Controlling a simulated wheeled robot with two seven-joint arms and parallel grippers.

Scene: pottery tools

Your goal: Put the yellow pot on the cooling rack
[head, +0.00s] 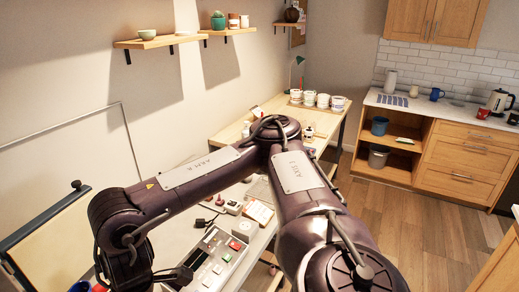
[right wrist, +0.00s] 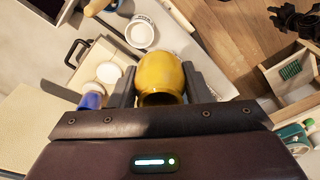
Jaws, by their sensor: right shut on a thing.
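The yellow pot (right wrist: 160,75) is between the two fingers of my right gripper (right wrist: 160,70) in the right wrist view. The fingers close on its sides, and its open mouth faces the wrist. In the head view, one of my arms fills the middle, and the yellow pot does not show. My left gripper does not show.
The right wrist view shows a white cup (right wrist: 140,33), a blue jar (right wrist: 92,96) and a wooden box with a green brush (right wrist: 291,69). In the head view, several white pots (head: 310,98) stand on the back table, and a control panel (head: 217,255) lies near the front.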

